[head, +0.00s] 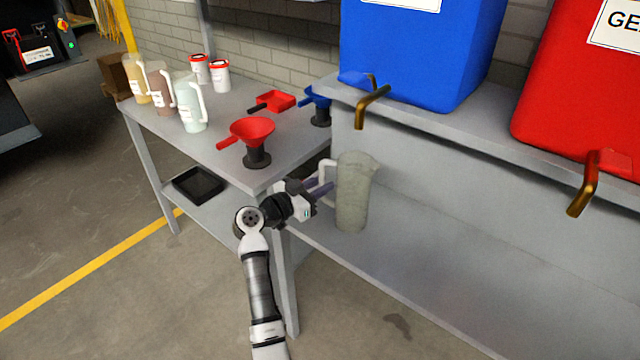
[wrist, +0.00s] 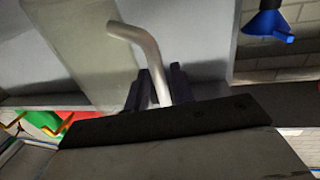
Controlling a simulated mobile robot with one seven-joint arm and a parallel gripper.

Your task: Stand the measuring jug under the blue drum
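The measuring jug (head: 353,195) is a pale grey-green jug with its handle on the left. It stands upright low over the lower shelf, below the blue drum (head: 415,55) and its brass tap (head: 372,100). I cannot tell whether its base touches the shelf. My gripper (head: 322,187) reaches in from the left at the handle. In the wrist view my gripper's dark fingers (wrist: 158,88) lie on both sides of the handle and look closed on it. The jug's body (wrist: 90,50) fills the upper left there.
A red drum (head: 585,85) with a brass tap (head: 588,185) sits right on the upper ledge. The lower shelf (head: 430,265) is clear to the right. The left table (head: 215,140) holds several jugs, red-lidded tubs, a red funnel (head: 252,132) and a blue funnel (head: 319,103).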

